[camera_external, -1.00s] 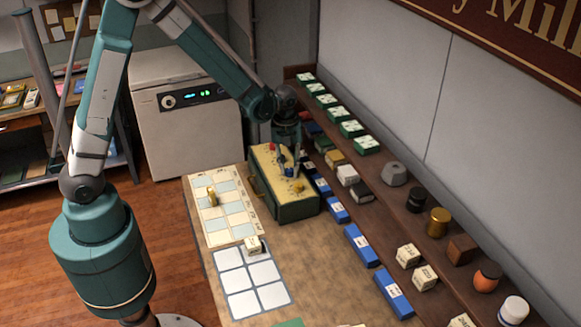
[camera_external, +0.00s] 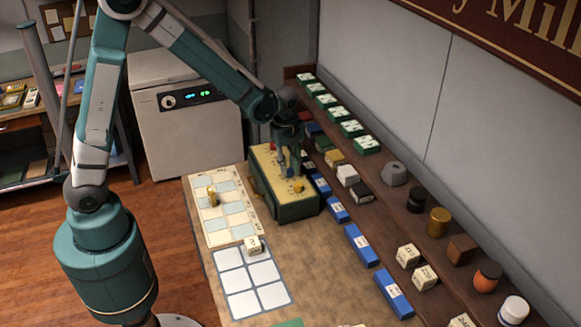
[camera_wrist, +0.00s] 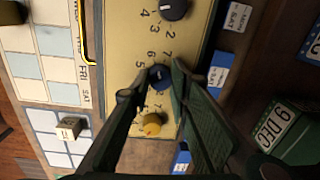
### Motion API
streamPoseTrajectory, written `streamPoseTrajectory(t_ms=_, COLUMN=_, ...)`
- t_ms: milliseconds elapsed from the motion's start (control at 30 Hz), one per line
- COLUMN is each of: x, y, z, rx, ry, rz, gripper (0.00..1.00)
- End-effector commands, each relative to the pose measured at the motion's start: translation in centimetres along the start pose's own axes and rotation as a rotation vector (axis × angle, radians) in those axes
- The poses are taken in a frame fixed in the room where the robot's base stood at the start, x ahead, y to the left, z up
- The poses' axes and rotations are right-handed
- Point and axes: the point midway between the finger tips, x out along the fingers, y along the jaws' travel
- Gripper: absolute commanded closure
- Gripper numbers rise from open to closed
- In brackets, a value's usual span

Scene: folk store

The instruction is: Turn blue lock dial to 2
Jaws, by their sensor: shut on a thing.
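The lock box (camera_external: 290,211) is dark green with a cream top panel and stands at the far end of the table. The blue dial (camera_wrist: 158,77) sits on that panel, ringed by printed numbers, in the wrist view. My gripper (camera_wrist: 154,84) points down at the panel with its two fingers closed on opposite sides of the blue dial. The number the dial points to is too small to read. In the external view my gripper (camera_external: 288,168) stands over the panel and mostly hides the blue dial.
A yellow dial (camera_wrist: 152,124) and a dark dial (camera_wrist: 173,8) flank the blue one on the panel; a red dial (camera_external: 273,147) shows at the far end. Blue boxes (camera_external: 361,244) and shelf goods lie to the right. A calendar board (camera_external: 222,212) lies to the left.

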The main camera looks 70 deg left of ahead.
Motion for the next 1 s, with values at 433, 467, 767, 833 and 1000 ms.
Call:
streamPoseTrajectory(t_ms=433, x=0.23, y=-0.02, z=-0.12, rx=-0.421, ry=-0.019, rz=0.000, gripper=0.93)
streamPoseTrajectory(t_ms=467, x=0.22, y=-0.03, z=-0.12, rx=-0.449, ry=-0.020, rz=0.000, gripper=0.93)
streamPoseTrajectory(t_ms=767, x=0.18, y=-0.08, z=-0.15, rx=-0.734, ry=-0.032, rz=0.000, gripper=0.93)
streamPoseTrajectory(t_ms=833, x=0.17, y=-0.09, z=-0.15, rx=-0.800, ry=-0.035, rz=0.001, gripper=0.93)
streamPoseTrajectory(t_ms=1000, x=0.13, y=-0.14, z=-0.13, rx=-0.961, ry=-0.043, rz=0.001, gripper=0.93)
